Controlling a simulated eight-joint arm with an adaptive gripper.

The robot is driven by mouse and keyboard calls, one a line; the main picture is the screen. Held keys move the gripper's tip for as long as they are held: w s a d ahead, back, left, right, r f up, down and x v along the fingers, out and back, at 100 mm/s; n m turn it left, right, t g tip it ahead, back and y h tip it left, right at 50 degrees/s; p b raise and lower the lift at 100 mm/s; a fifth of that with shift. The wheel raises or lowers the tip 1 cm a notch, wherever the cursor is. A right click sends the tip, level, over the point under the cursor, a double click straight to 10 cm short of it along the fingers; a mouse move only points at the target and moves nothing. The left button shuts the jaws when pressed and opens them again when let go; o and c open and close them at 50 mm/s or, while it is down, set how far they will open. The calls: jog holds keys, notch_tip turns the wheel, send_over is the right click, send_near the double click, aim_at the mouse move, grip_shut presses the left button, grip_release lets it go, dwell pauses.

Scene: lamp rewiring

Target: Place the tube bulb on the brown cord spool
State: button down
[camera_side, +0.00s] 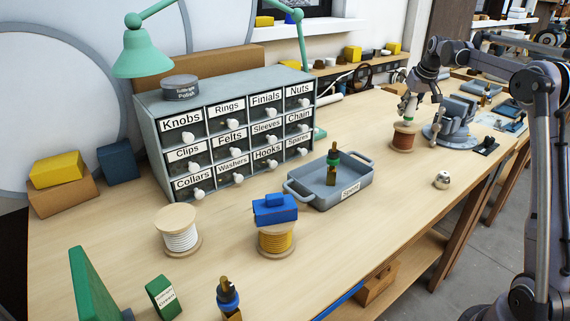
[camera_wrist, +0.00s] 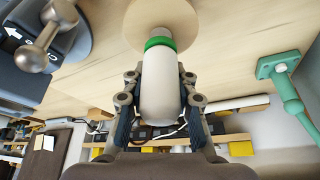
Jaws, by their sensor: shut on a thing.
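The white tube bulb (camera_side: 408,104) has a green band near its metal end. My gripper (camera_side: 411,108) is shut on it and holds it upright, metal end down, over the brown cord spool (camera_side: 403,138). In the wrist view the bulb (camera_wrist: 161,92) lies between the two fingers of my gripper (camera_wrist: 160,78). Its metal end shows against the spool's pale round top (camera_wrist: 186,22). The bulb's lower end appears at the spool's top; I cannot tell whether they touch.
A grey vise (camera_side: 450,122) stands close to the right of the spool. A small metal-and-white item (camera_side: 442,180) lies in front. A grey tray (camera_side: 352,188) holds an amber bulb. A blue block (camera_side: 274,208) sits on a yellow spool; a white spool (camera_side: 179,238) stands left. A drawer cabinet (camera_side: 232,122) stands behind.

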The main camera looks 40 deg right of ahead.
jog(key=shift+f, duration=0.15)
jog(key=c, duration=1.1)
grip_release()
jog(key=shift+o, duration=0.2)
jog(key=v, duration=1.2)
jog(key=a+n, duration=0.1)
jog(key=a, duration=1.1)
jog(key=s+a+f+n+t, duration=0.1)
jog(key=s+a+f, duration=0.2)
jog(key=a, duration=0.3)
jog(key=s+a+f+n+t+y, duration=0.1)
jog(key=s+a+f, duration=0.15)
jog(key=a, duration=0.45)
jog(key=s+a+f+n, duration=0.1)
jog(key=s+a+f, duration=0.1)
jog(key=s+a, duration=0.3)
jog(key=shift+n+t+y, duration=0.5)
jog(key=shift+n+t, duration=0.1)
jog(key=shift+n, duration=0.1)
jog(key=s+a+f, duration=0.2)
jog(key=f, duration=0.1)
jog(key=s+a+f, duration=0.2)
jog(key=a+f, duration=0.1)
jog(key=s+a+f, duration=0.2)
jog(key=a+f, duration=0.1)
jog(key=shift+s+a, duration=0.15)
jog(key=shift+s, duration=0.15)
